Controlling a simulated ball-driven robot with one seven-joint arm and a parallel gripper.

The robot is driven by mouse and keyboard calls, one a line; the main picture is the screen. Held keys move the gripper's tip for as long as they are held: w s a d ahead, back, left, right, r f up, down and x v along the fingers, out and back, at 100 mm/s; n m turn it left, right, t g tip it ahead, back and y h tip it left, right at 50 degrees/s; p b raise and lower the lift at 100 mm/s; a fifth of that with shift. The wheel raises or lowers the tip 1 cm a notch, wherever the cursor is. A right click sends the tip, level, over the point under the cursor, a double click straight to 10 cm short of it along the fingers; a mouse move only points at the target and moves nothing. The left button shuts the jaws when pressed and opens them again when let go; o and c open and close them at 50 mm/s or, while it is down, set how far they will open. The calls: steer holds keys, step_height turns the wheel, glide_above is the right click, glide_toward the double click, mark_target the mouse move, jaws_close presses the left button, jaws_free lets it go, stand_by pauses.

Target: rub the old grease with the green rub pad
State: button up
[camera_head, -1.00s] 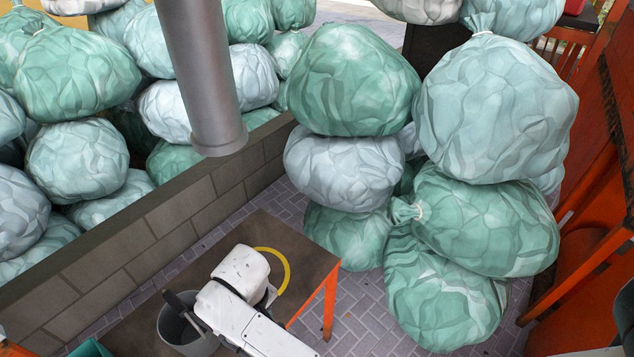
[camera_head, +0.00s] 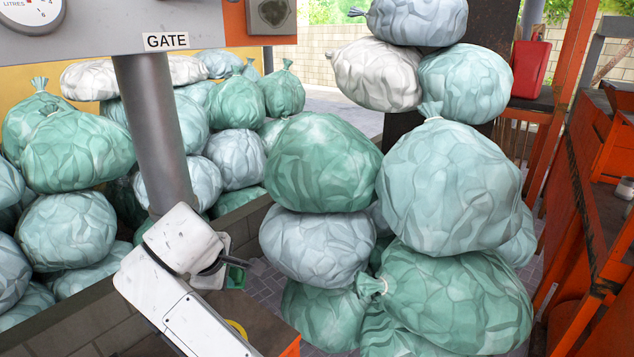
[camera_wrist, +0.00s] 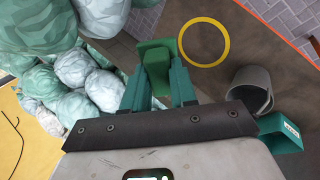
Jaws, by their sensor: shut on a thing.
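The green rub pad (camera_wrist: 155,62) is between the two fingers of my gripper (camera_wrist: 157,78) in the wrist view, with its broad end beyond the fingertips. In the head view, the pad (camera_head: 236,274) is a small green shape at the end of my white arm, partly hidden by the dark gripper (camera_head: 222,268). My gripper is shut on it, above the dark table. A dark patch (camera_head: 272,12) shows on a grey plate on the orange panel at the top. I cannot tell whether it is the old grease.
A yellow ring (camera_wrist: 204,42), a grey bucket (camera_wrist: 250,90) and a green box (camera_wrist: 281,132) are on the table (camera_wrist: 262,45). A grey post (camera_head: 155,130) stands behind my arm below the GATE sign (camera_head: 166,41). Stacked bags (camera_head: 450,190) crowd the right.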

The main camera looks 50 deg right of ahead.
steer(key=d+r+n+t+y, duration=0.1)
steer(key=d+r+n+t, duration=0.4)
steer(key=r, duration=0.8)
steer(key=d+r+n+t+y, duration=0.25)
steer(key=d+r+t, duration=0.35)
steer(key=r, duration=0.7)
steer(key=s+d+r+n+t+y, duration=0.1)
steer(key=s+d+r, duration=0.15)
steer(key=r, duration=0.45)
steer(key=s+d+r+n+t+y, duration=0.1)
steer(key=s+r, duration=0.3)
steer(key=r, duration=0.3)
steer(key=s+d+r+n+t, duration=0.1)
steer(key=s+d+r, duration=0.15)
steer(key=r, duration=0.45)
steer(key=shift+w+a+f+p, duration=0.15)
steer(key=shift+w+p, duration=0.25)
steer(key=shift+w, duration=1.05)
steer(key=shift+w+a+r+p, duration=0.1)
steer(key=shift+w+p, duration=0.3)
steer(key=shift+w, duration=1.05)
steer(key=shift+w, duration=0.9)
